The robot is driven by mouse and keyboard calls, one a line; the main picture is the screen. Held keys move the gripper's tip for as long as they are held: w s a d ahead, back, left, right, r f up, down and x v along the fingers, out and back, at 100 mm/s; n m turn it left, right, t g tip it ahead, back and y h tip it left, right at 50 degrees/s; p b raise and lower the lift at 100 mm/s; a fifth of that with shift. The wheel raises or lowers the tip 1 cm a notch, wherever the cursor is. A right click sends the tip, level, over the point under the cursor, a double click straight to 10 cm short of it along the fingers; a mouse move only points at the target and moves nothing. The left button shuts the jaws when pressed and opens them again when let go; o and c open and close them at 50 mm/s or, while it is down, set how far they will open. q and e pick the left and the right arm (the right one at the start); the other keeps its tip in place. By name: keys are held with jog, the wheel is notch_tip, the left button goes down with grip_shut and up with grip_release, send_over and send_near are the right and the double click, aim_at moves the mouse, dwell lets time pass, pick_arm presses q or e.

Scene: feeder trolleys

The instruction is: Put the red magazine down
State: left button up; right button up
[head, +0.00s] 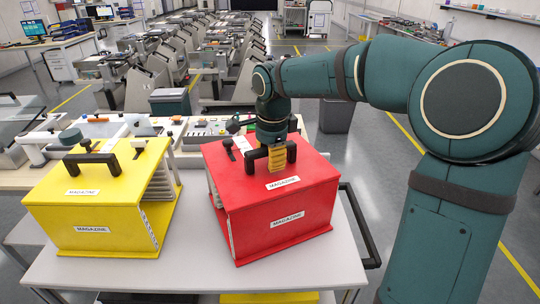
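The red magazine (283,210) is a box with white labels and a black handle (255,166) on top. It stands upright over the right part of the light grey trolley top (200,272). Its underside shows no clear gap, but I cannot tell for sure whether it bears on the top. My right gripper (279,157) points down from above, its yellow-padded fingers closed around the handle. The fingers partly hide the handle. My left gripper is not in view.
A yellow magazine (95,215) stands on the left of the same trolley top, a gap apart from the red one. A black trolley push handle (360,225) is at the right. A bench with small parts (105,130) lies behind. Rows of feeder machines (150,70) stand further back.

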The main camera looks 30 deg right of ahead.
jog(key=r, duration=0.4)
jog(key=s+r+p, duration=0.1)
jog(key=r, duration=0.3)
jog(key=r+p, duration=0.1)
jog(key=r, duration=0.3)
jog(key=shift+s+a, duration=0.1)
jog(key=shift+s, duration=0.1)
jog(key=shift+f, duration=0.15)
